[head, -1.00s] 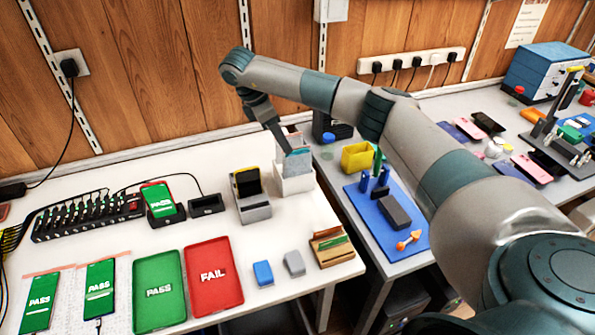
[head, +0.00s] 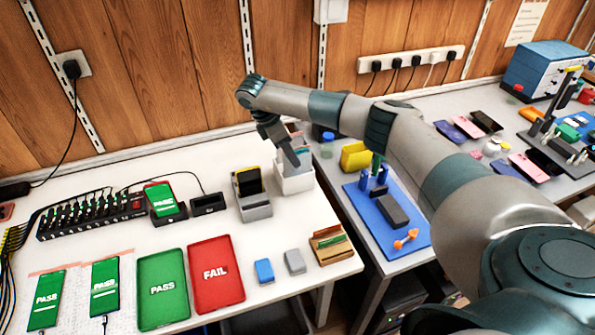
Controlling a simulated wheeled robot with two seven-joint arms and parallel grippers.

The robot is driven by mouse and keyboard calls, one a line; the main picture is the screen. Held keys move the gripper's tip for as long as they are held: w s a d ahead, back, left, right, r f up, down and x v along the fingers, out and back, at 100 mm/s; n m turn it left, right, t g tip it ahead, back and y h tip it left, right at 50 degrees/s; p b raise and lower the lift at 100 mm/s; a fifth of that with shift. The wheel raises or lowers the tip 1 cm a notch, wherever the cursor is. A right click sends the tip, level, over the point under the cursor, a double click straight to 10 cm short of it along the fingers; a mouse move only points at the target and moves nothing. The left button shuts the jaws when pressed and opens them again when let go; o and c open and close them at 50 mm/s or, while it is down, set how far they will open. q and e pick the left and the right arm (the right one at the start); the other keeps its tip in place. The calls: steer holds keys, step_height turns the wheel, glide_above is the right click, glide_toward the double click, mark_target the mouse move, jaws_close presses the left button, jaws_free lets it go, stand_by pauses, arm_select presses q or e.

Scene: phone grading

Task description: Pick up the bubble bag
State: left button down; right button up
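A white open-topped holder (head: 296,184) stands at the back right of the white table. Thin bags stand upright in it, with a pale bubble bag edge (head: 303,143) showing behind my gripper. My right gripper (head: 293,162) points down at the holder's mouth, in front of the bags. Its fingers overlap in this view, so I cannot tell whether they are open or touch a bag. Two pale bubble sheets with pink edges lie at the front left, under phones marked PASS (head: 46,298) (head: 105,286). My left gripper is out of view.
Green PASS (head: 162,312) and red FAIL (head: 216,295) trays lie in front. A yellow bin (head: 355,156) and blue mat (head: 385,242) are on the right table. My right arm spans above it.

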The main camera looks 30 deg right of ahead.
mark_target(298, 170)
steer(key=p+x, duration=0.1)
steer(key=x, duration=0.1)
steer(key=p+x, duration=0.1)
steer(key=x, duration=0.2)
steer(key=shift+d+r, duration=0.1)
steer(key=shift+d, duration=0.1)
jaws_close()
